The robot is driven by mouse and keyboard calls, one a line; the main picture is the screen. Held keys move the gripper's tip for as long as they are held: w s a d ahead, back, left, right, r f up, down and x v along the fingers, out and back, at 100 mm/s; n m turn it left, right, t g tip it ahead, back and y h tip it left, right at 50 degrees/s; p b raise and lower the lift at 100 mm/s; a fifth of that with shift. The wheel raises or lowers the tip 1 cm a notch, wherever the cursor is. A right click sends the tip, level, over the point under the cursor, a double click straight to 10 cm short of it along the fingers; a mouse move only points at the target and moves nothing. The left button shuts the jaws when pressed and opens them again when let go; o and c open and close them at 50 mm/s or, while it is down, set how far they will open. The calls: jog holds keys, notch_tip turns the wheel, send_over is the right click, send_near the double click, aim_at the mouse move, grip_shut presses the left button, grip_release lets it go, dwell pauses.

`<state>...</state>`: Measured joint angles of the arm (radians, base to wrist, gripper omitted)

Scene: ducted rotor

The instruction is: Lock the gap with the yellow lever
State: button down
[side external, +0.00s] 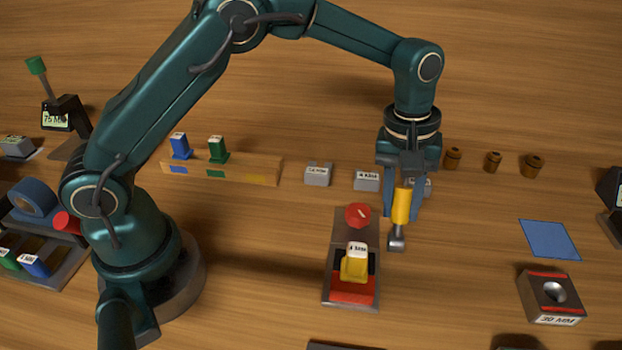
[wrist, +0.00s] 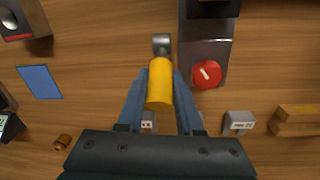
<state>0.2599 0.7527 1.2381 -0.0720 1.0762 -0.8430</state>
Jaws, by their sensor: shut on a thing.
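The yellow lever (side external: 401,204) has a yellow cylindrical handle, a grey shaft and a grey head. My gripper (side external: 403,212) is shut on its handle, with the head hanging below. In the wrist view the yellow handle (wrist: 160,85) sits between my blue fingers (wrist: 160,76). The fixture (side external: 343,236) lies just left of the lever in the side view. It has a red round knob (side external: 358,216) with a white mark, a yellow labelled block (side external: 354,266) standing in its gap, and red at the front. The knob also shows in the wrist view (wrist: 206,74). The lever appears apart from the fixture.
A wooden rack (side external: 228,172) holds a blue and a green block. Grey labelled blocks (side external: 318,174) stand behind the fixture. Several brown cylinders (side external: 493,161) stand at the back right. A blue square (side external: 549,239) and a metal block with a round hollow (side external: 551,297) are at right.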

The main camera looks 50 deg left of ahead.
aim_at(404, 220)
jog(key=shift+r, duration=0.1)
jog(key=shift+s+d+r+t+y, duration=0.25)
jog(key=shift+s+d+t+y, duration=0.2)
jog(key=shift+t+y, duration=0.4)
jog(key=shift+s+d+r+t+y, duration=0.15)
jog(key=shift+s+d+t+y, duration=0.6)
jog(key=shift+t+y, duration=0.45)
jog(key=shift+s+d+f+m+t+y, duration=0.15)
jog(key=shift+s+d+t+y, duration=0.2)
jog(key=shift+t+y, duration=0.3)
jog(key=shift+s+d+f+m+t+y, duration=0.15)
jog(key=shift+s+d+t+y, duration=0.15)
jog(key=shift+t+y, duration=0.25)
jog(key=shift+s+d+f+t+y, duration=0.1)
jog(key=shift+s+d+t+y, duration=0.15)
jog(key=shift+t+y, duration=0.25)
jog(key=shift+s+d+f+t+y, duration=0.1)
jog(key=shift+s+d+t+y, duration=0.2)
jog(key=shift+t, duration=0.25)
jog(key=c, duration=0.6)
grip_release()
jog(key=shift+y, duration=0.25)
